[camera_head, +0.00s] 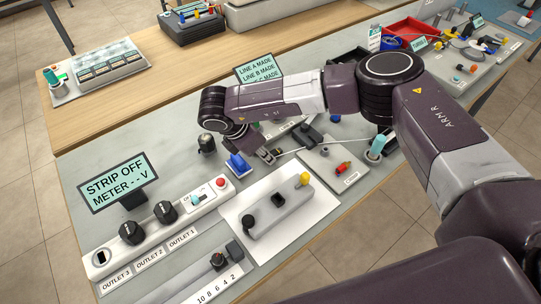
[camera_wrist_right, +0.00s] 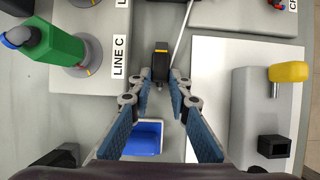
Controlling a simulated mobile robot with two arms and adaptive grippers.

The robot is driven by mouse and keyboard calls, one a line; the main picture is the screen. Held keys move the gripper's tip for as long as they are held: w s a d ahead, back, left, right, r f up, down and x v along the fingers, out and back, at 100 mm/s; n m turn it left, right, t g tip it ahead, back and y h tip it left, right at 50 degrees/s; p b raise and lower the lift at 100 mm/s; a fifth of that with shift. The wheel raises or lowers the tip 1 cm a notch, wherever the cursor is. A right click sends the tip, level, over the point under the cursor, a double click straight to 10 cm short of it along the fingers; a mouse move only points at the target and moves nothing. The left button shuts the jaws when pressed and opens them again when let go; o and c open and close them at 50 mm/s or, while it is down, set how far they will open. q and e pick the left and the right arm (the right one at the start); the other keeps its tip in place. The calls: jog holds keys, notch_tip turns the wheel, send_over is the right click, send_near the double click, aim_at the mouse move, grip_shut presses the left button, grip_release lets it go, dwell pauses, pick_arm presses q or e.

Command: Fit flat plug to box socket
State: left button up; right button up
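The flat plug (camera_wrist_right: 161,62) is dark with a yellow band and has a pale cable running away from it. It lies beside the LINE C board in the wrist view. My right gripper (camera_wrist_right: 161,84) points down at it, its fingertips on either side of the plug's near end with small gaps; whether they touch it is unclear. In the head view my right gripper (camera_head: 268,156) partly hides the plug. The box socket (camera_head: 278,200) is a grey box with a dark square opening, on a white sheet; the wrist view shows its right-side box (camera_wrist_right: 255,115). My left gripper is not visible.
The box carries a yellow knob (camera_head: 304,179). An outlet strip (camera_head: 160,225) with black plugs and a METER sign (camera_head: 118,183) stand left. A red tray (camera_head: 408,33) is at the back.

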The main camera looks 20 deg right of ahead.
grip_shut()
jog(key=shift+r, duration=0.4)
jog(key=shift+r, duration=0.1)
dwell(0.3)
jog(key=shift+r+p, duration=1)
jog(key=shift+r, duration=1.45)
jog(key=shift+o, duration=0.8)
grip_release()
grip_shut()
